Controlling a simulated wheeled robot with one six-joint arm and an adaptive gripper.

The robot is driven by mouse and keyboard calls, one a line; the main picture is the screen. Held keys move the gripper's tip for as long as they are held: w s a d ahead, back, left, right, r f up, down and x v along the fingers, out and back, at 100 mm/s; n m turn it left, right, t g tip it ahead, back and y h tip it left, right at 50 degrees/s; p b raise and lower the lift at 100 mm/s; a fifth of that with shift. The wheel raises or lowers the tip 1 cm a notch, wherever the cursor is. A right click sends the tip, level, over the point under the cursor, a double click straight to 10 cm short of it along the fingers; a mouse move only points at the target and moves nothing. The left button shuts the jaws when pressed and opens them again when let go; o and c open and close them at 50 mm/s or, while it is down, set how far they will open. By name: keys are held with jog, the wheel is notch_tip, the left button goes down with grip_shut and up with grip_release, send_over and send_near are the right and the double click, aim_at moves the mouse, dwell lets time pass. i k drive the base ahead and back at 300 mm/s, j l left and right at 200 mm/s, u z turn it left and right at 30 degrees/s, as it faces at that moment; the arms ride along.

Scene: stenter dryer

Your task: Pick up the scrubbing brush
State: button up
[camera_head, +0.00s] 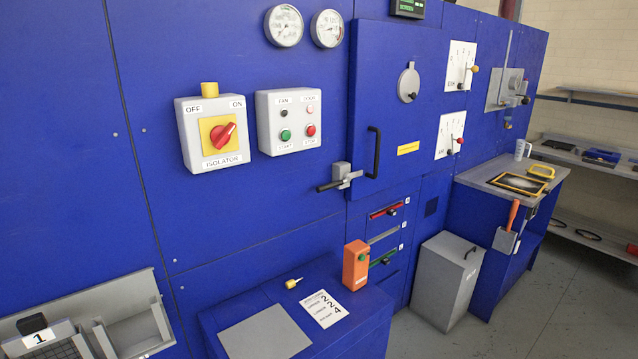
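I cannot surely make out the scrubbing brush; several small tools at the right are too small to tell apart. A yellow handled item (541,171) lies at the back of the grey-topped bench (496,176). A small dark and blue item (602,156) lies on the wall shelf behind it. A tool with an orange handle (512,214) and a flat grey head (504,241) is at the bench's front side. My gripper is not in view.
A yellow-framed dark panel (519,184) and a pale mug (521,149) are on the bench. A grey bin (447,282) stands left of it. A blue ledge (345,325) with an orange box (356,266) juts out in front. The floor (560,310) at right is clear.

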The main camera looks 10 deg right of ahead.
aim_at(536, 173)
jog(key=i+l+z, duration=0.15)
jog(key=z, duration=0.25)
jog(key=i+z, duration=0.75)
jog(key=i+j+z, duration=0.15)
jog(key=z, duration=0.2)
jog(key=i+l+z, duration=0.15)
jog(key=i+z, duration=0.25)
jog(key=i, duration=0.45)
jog(key=i+j+z, duration=0.1)
jog(key=i+z, duration=0.3)
jog(key=i, duration=0.4)
jog(key=i+l+u, duration=0.1)
jog(key=i, duration=0.3)
jog(key=i+l, duration=0.2)
jog(key=i, duration=0.25)
jog(key=i+l+u, duration=0.15)
jog(key=i, duration=0.25)
